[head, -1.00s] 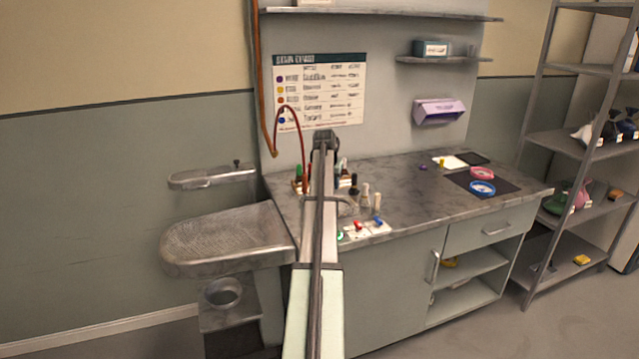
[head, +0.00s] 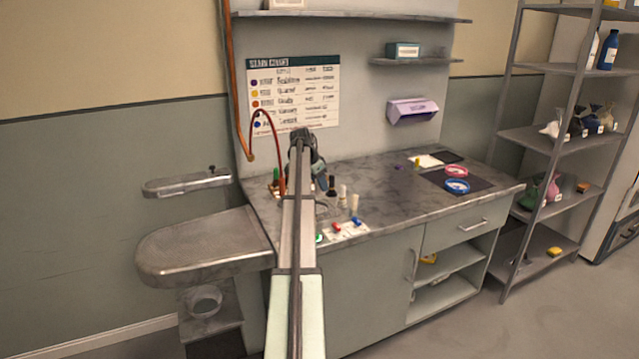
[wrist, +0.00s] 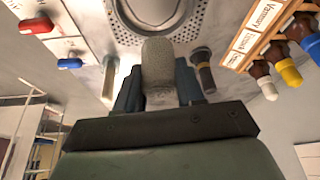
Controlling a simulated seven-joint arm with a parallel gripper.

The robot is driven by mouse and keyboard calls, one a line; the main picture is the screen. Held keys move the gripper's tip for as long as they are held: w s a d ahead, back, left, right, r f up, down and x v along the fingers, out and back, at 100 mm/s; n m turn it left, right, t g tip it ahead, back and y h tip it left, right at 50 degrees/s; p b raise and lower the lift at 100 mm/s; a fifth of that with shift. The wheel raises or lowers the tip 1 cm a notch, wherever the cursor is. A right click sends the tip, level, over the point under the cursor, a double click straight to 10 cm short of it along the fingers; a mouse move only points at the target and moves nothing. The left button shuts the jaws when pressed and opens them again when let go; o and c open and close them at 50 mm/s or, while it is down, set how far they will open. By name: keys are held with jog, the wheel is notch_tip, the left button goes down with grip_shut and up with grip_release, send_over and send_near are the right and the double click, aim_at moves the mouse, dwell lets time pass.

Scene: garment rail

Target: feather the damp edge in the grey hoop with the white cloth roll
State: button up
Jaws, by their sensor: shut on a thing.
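My gripper (wrist: 158,88) is shut on the white cloth roll (wrist: 159,58), which looks pale grey, blunt and rounded in the wrist view. The roll points towards a perforated metal plate (wrist: 195,22) with a white oval patch (wrist: 153,9) at the top edge. I cannot tell whether the roll touches the plate. In the head view my gripper (head: 318,172) is over the left part of the counter, mostly behind my arm, and the roll is hidden there.
A labelled bottle rack (wrist: 262,36) is close on the right.

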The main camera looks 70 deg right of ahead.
aim_at(317, 194)
jog(key=shift+f, duration=2.85)
jog(key=shift+f, duration=0.7)
jog(key=shift+w+d, duration=0.1)
jog(key=shift+w, duration=0.05)
jog(key=shift+w+d, duration=0.2)
jog(key=shift+w, duration=0.15)
jog(key=shift+w, duration=0.2)
jog(key=shift+w+a+f, duration=0.1)
jog(key=shift+w, duration=0.35)
jog(key=shift+a, duration=0.1)
